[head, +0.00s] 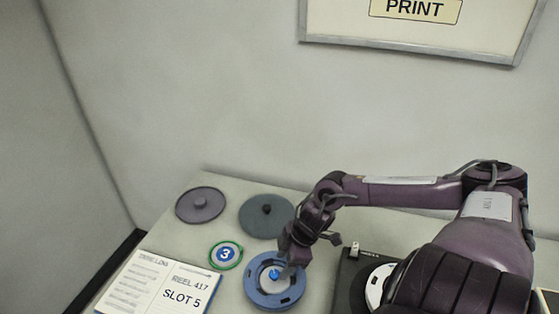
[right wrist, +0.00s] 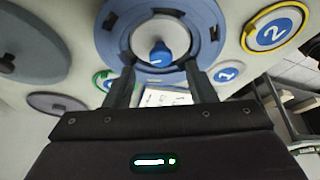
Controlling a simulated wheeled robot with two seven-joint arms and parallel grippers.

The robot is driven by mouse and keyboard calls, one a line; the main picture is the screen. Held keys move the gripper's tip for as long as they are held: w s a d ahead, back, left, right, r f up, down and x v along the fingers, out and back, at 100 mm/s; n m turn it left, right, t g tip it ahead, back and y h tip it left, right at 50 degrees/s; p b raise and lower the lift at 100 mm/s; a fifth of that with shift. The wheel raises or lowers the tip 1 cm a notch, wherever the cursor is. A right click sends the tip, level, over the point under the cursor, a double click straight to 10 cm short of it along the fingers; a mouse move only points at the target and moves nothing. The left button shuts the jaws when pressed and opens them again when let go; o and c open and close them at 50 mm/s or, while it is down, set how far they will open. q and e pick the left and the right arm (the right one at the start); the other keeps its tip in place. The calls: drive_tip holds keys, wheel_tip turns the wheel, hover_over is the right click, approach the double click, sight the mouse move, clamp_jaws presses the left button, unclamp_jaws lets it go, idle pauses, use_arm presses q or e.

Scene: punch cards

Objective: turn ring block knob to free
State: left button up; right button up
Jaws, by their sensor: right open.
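The ring block (head: 255,291) is a blue ring with dark slots and a pale centre, lying flat on the table. It also fills the top middle of the right wrist view (right wrist: 112,38). Its small blue knob (head: 274,274) stands in the centre and shows a white mark in the right wrist view (right wrist: 160,57). My right gripper (head: 288,266) is over the ring block. In the right wrist view its two fingers are apart, one on either side of the knob, with visible gaps. Whether the fingertips are level with the knob is unclear. My left gripper is not in view.
A green-rimmed disc marked 3 (head: 226,254) lies left of the ring block. Two dark round lids (head: 200,204) (head: 266,216) lie behind. An open logbook (head: 160,287) is at front left. A black device with a white reel (head: 378,285) stands close right.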

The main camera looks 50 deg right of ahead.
drive_tip(key=p+v, duration=0.2)
drive_tip(key=v, duration=0.1)
drive_tip(key=shift+s+r, duration=0.1)
drive_tip(key=shift+r, duration=0.2)
idle(0.5)
